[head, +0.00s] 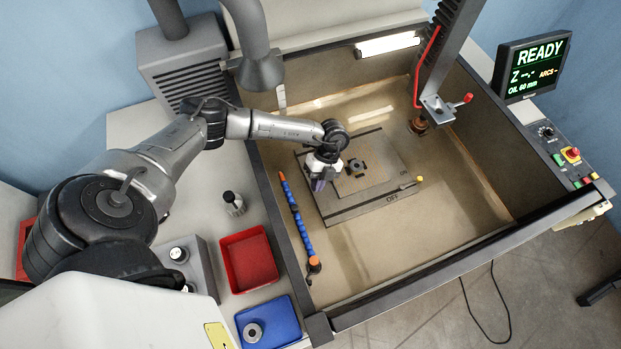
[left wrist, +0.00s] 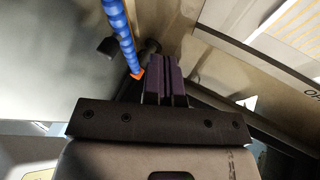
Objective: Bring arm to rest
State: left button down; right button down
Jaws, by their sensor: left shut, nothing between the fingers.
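My left arm reaches in from the left in the head view, over the rim of the tan-lined tank (head: 468,185). My left gripper (head: 318,186) hangs above the left edge of the grey plate (head: 385,155) in the tank. Its dark purple fingers (left wrist: 166,80) are together in the left wrist view, with nothing between them. A small dark block (head: 356,167) sits on the plate, right of the gripper and apart from it. My right gripper is not in view.
A blue segmented hose (head: 297,222) with orange ends stands close left of the gripper; it also shows in the left wrist view (left wrist: 119,32). A red bin (head: 249,259) and a blue tray (head: 268,324) lie on the left bench. A machine head (head: 437,106) hangs at the tank's back right.

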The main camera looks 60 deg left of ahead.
pick_arm(q)
jog(key=b+v, duration=0.1)
jog(key=v, duration=0.5)
jog(key=shift+a+r, duration=0.2)
jog(key=shift+r, duration=0.15)
